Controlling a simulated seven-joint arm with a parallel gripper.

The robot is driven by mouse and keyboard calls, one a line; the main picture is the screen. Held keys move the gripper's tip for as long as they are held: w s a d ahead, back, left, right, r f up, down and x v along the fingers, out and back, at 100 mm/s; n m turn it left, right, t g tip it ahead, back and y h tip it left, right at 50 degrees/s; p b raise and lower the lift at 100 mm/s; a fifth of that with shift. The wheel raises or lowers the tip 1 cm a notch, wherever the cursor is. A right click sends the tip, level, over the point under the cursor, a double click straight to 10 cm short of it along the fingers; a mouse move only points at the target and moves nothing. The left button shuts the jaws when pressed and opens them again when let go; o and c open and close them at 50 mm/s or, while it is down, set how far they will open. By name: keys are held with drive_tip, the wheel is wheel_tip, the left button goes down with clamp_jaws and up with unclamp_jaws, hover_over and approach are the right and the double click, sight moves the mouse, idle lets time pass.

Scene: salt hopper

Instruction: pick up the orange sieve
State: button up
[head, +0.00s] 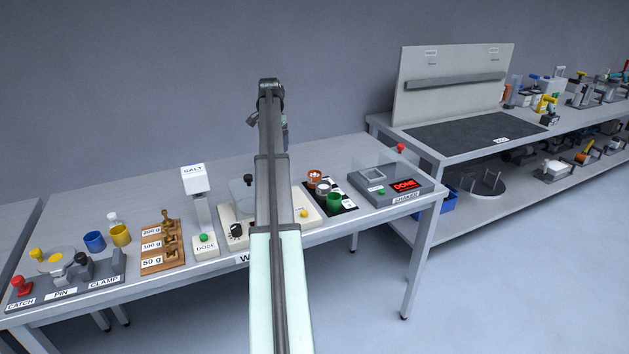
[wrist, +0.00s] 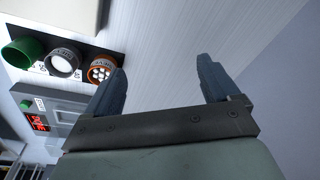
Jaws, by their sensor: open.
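The orange sieve (head: 314,175) is a small round cup with an orange rim, standing at the back of a black mat on the table. In the wrist view the orange sieve (wrist: 102,70) shows from above, with several pale round holes or spots inside its rim. My gripper (wrist: 160,68) is open and empty, its two dark fingers spread apart. In the wrist view the sieve lies just left of the left finger, outside the jaws. In the head view my arm hides the gripper's fingers.
A white-topped sieve (head: 322,188) and a green one (head: 333,202) stand in line with the orange one. The shaker (head: 390,186), its display reading DONE, is to the right. A balance (head: 242,222) and the salt hopper (head: 194,180) stand left. Brass weights (head: 168,240) are further left.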

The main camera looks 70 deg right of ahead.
drive_tip(key=m+y, duration=0.1)
drive_tip(key=y, duration=0.1)
hover_over(315, 173)
drive_tip(key=w, duration=0.1)
drive_tip(key=shift+g, duration=0.3)
drive_tip(key=f, duration=0.8)
drive_tip(key=shift+s+a+f, duration=0.1)
drive_tip(key=shift+a+f, duration=0.1)
drive_tip(key=shift+a, duration=0.2)
drive_tip(key=shift+s+d+f, duration=0.15)
drive_tip(key=shift+s+f, duration=0.05)
drive_tip(key=shift+f, duration=1.15)
drive_tip(key=shift+s+d+f, duration=0.15)
drive_tip(key=shift+f, duration=1.15)
drive_tip(key=shift+c, duration=0.4)
drive_tip(key=c, duration=1.1)
drive_tip(key=shift+r, duration=0.1)
